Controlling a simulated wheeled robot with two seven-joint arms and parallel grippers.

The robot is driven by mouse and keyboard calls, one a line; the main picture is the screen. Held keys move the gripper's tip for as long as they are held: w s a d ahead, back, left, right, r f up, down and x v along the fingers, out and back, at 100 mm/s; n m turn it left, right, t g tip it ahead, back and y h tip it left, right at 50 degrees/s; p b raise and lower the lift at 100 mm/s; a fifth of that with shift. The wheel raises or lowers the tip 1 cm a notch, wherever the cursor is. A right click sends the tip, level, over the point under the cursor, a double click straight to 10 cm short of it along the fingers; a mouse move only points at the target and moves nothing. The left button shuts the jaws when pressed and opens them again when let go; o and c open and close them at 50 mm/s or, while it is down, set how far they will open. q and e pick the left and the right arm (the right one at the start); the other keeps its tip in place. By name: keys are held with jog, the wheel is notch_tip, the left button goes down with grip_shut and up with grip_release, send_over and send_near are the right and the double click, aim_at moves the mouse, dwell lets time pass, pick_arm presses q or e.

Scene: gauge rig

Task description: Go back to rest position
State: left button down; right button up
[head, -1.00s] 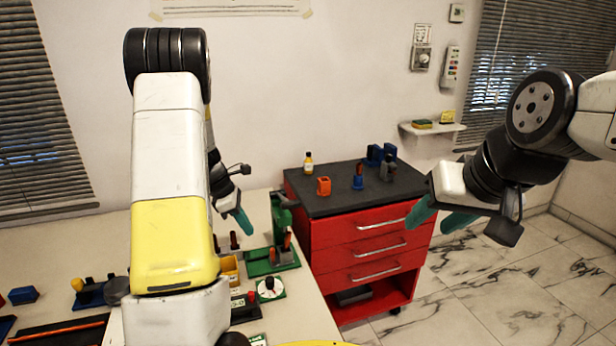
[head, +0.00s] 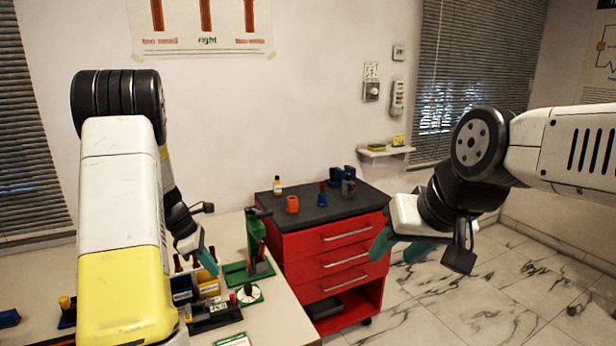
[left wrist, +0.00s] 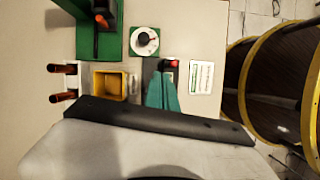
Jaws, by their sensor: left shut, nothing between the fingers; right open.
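My left gripper (head: 207,260) is shut and empty, with teal fingers, above the right part of the pale table (head: 283,322). In the left wrist view its teal fingers (left wrist: 163,92) are together, over a dark block with a red knob (left wrist: 172,66). My right gripper (head: 398,250) is open and empty. It hangs in the air to the right of the red drawer cabinet (head: 330,240), its teal fingers apart and overlapping the cabinet's right edge in the head view.
The table holds a green stand (head: 255,235), a white dial on a green base (head: 249,294) and a yellow bin (head: 209,287). The cabinet's dark top carries an orange holder (head: 292,204) and a small bottle (head: 277,186). Marble floor (head: 450,315) at right is clear.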

pick_arm(q)
jog(key=s+d+r+m+t, duration=0.1)
jog(key=s+d+r+m, duration=0.35)
jog(key=r, duration=0.35)
jog(key=s+d+r+m+t, duration=0.1)
jog(key=s+d+r+m, duration=0.35)
jog(key=r, duration=0.35)
jog(key=s+d+r+m+t+y, duration=0.1)
jog(key=s+r+m, duration=0.2)
jog(key=s+m, duration=0.3)
jog(key=s+d+r+m+t+y, duration=0.1)
jog(key=s+d+r+m, duration=0.1)
jog(key=s+r+m, duration=0.2)
jog(key=s+m, duration=0.3)
jog(key=s, duration=0.2)
jog(key=shift+s+d+t, duration=0.25)
jog(key=shift+s+t, duration=0.05)
jog(key=shift+t, duration=0.1)
